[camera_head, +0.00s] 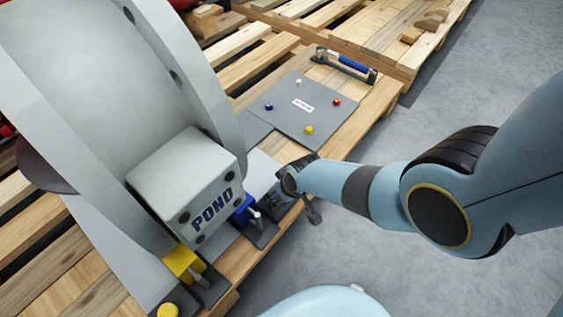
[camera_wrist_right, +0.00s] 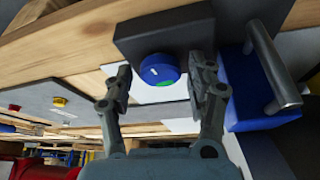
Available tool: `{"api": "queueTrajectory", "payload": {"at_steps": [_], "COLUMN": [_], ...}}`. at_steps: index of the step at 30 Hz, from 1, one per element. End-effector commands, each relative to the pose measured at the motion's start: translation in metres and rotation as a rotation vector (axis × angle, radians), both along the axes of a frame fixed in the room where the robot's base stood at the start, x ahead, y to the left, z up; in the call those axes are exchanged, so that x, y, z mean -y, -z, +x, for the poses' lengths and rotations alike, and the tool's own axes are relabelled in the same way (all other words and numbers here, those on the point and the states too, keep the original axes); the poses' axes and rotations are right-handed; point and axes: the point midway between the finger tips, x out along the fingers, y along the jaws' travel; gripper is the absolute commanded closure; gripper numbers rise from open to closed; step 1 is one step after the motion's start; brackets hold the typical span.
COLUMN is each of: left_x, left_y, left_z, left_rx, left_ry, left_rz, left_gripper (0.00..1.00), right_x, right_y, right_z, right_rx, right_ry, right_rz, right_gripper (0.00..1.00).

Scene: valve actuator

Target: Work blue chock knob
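The blue chock knob (camera_wrist_right: 158,68) is a round blue dial with a white mark and a green patch, on a dark plate in the right wrist view. My right gripper (camera_wrist_right: 162,80) is open, with one finger on each side of the knob and visible gaps. A blue chock (camera_wrist_right: 250,90) with a grey bar handle is right of the knob. In the head view my right gripper (camera_head: 287,188) is beside the blue chock (camera_head: 242,211), and the knob cannot be made out there. My left gripper is not in view.
The grey POND block (camera_head: 185,180) and large grey ring stand left of the gripper. A yellow chock (camera_head: 182,262) and yellow knob (camera_head: 167,310) are at the lower left. A grey panel (camera_head: 290,125) with coloured knobs and a blue-handled tool (camera_head: 350,64) lie behind. Floor is clear right.

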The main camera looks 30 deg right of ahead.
Motion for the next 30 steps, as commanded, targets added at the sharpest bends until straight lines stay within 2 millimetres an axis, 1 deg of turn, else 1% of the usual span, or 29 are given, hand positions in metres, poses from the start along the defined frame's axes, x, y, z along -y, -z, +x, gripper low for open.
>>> {"api": "queueTrajectory", "payload": {"at_steps": [11, 17, 23, 30], "left_x": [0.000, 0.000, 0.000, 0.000], "left_y": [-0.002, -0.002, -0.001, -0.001], "left_z": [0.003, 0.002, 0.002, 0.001], "left_rx": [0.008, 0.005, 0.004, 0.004], "left_ry": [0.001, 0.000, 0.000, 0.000], "left_rz": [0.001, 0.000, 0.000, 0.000], "left_gripper": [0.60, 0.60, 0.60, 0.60], "right_x": [0.000, 0.000, 0.001, 0.003], "right_y": [-0.002, -0.012, -0.036, -0.073], "right_z": [0.001, -0.004, -0.014, -0.030], "right_rx": [0.003, 0.004, 0.005, 0.003], "right_ry": [0.000, -0.001, -0.001, 0.000], "right_rz": [0.000, 0.001, 0.000, 0.000], "right_gripper": [0.35, 0.35, 0.35, 0.35]}}
